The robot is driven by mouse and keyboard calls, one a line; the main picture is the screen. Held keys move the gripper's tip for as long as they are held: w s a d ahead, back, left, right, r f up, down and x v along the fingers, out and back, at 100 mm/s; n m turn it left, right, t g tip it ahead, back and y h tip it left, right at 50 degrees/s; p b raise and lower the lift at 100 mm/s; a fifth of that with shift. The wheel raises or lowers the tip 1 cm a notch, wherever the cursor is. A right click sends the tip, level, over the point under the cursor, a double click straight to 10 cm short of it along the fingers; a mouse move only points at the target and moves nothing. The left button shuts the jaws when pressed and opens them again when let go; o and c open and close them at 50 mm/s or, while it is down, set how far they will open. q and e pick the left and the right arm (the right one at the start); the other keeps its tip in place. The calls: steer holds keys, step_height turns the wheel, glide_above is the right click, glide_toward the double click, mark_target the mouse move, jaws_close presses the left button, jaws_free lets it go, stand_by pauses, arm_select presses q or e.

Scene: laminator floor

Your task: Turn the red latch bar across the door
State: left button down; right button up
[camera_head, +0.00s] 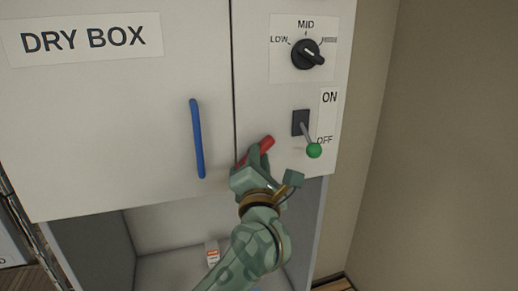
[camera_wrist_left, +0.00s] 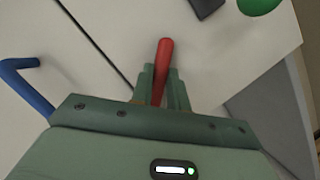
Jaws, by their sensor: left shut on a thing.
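The red latch bar (camera_head: 267,143) is on the cabinet front, just right of the seam beside the door (camera_head: 110,110). It slants, its upper right end free and its lower left part near the seam, partly hidden by my gripper. My left gripper (camera_head: 254,160) is shut on the bar. In the left wrist view the bar (camera_wrist_left: 165,52) stands up between the two fingers (camera_wrist_left: 160,84), its far end sticking out past them. The door looks closed. My right gripper is not in view.
A blue door handle (camera_head: 197,138) is left of my gripper. A switch lever with a green knob (camera_head: 314,151) is close on the right, below a black dial (camera_head: 307,54). Under the door is an open bay with a small orange-and-white item (camera_head: 212,252).

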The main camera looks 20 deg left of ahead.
arm_select(q)
steer(key=shift+m+g+h, duration=0.5)
steer(key=shift+m+h, duration=0.05)
steer(key=shift+m, duration=1.55)
steer(key=shift+m+g+h, duration=0.5)
steer(key=shift+m+h, duration=0.05)
steer(key=shift+m, duration=1.55)
steer(key=shift+f, duration=0.1)
steer(key=c, duration=1.4)
jaws_free()
steer(key=shift+w, duration=0.1)
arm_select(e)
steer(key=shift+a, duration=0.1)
arm_select(q)
steer(key=shift+o, duration=0.2)
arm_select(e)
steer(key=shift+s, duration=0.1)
